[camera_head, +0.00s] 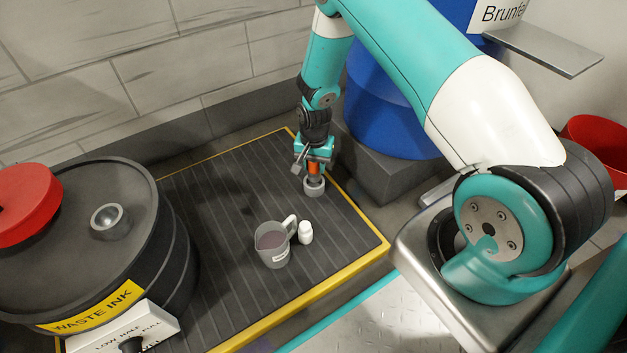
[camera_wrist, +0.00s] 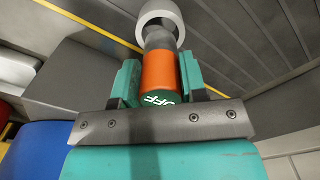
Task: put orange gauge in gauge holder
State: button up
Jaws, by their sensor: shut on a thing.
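My gripper (camera_head: 314,165) is low over the dark ribbed mat at its far right part, pointing down. It is shut on the orange gauge (camera_head: 313,169). In the wrist view the gauge (camera_wrist: 158,70) sits between the teal finger pads, with a green end marked "OFF" towards me and a grey far end. A pale grey round cup-like piece (camera_head: 314,187), which looks like the gauge holder, is directly below the gauge. In the wrist view this ring (camera_wrist: 160,13) meets the gauge's grey end. I cannot tell how deep the end is inside it.
A grey jug (camera_head: 272,246) with dark liquid and a small white bottle (camera_head: 305,233) stand nearer on the yellow-edged mat (camera_head: 225,300). A black waste ink drum (camera_head: 150,235) is at left. A blue drum (camera_head: 390,120) stands behind right. The mat's middle is clear.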

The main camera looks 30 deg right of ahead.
aim_at(314, 174)
notch_tip(314, 174, down, 4)
jog(key=b, duration=0.2)
jog(key=shift+f+b, duration=0.25)
jog(key=shift+b, duration=0.05)
jog(key=shift+r, duration=0.1)
jog(key=o, duration=1.1)
jog(key=shift+c, duration=0.2)
